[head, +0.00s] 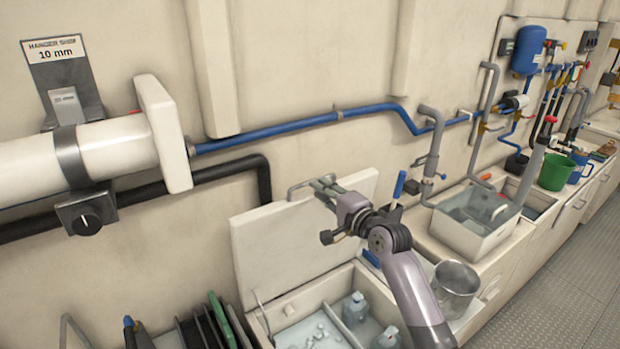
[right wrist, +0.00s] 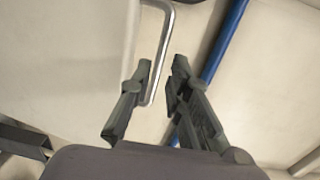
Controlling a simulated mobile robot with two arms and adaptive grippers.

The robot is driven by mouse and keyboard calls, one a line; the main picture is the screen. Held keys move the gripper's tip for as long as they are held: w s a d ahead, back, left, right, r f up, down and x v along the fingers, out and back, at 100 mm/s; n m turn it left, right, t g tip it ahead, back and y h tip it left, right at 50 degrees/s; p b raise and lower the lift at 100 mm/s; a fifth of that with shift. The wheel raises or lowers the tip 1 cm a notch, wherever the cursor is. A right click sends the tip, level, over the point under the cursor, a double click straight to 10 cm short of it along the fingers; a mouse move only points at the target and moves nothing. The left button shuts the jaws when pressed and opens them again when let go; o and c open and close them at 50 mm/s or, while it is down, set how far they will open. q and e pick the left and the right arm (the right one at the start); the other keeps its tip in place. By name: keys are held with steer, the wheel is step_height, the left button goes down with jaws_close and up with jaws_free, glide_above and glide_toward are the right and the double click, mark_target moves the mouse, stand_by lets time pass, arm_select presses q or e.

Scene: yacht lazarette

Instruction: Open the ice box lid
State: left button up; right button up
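The ice box lid (head: 285,250) is a cream panel standing raised and steeply tilted at the back of the ice box (head: 270,312). The box is uncovered, with ice and several pale bottles inside. A metal bar handle (head: 295,187) is at the lid's top edge; it also shows in the right wrist view (right wrist: 163,50). My right gripper (head: 322,185) is at this handle. In the right wrist view my right gripper (right wrist: 162,72) has its fingers apart, with the handle's end in the gap; contact is not clear. My left gripper is not in view.
A blue pipe (head: 300,123) and a black hose (head: 225,172) run along the wall behind the lid. A metal bucket (head: 455,288) stands right of the box, and a water-filled sink (head: 470,238) is beyond. Dark upright panels (head: 205,328) are at left.

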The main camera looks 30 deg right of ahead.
steer(key=w, duration=0.6)
steer(key=shift+a+f+p, duration=0.15)
steer(key=shift+a+p, duration=0.05)
steer(key=shift+p, duration=0.2)
jaws_close()
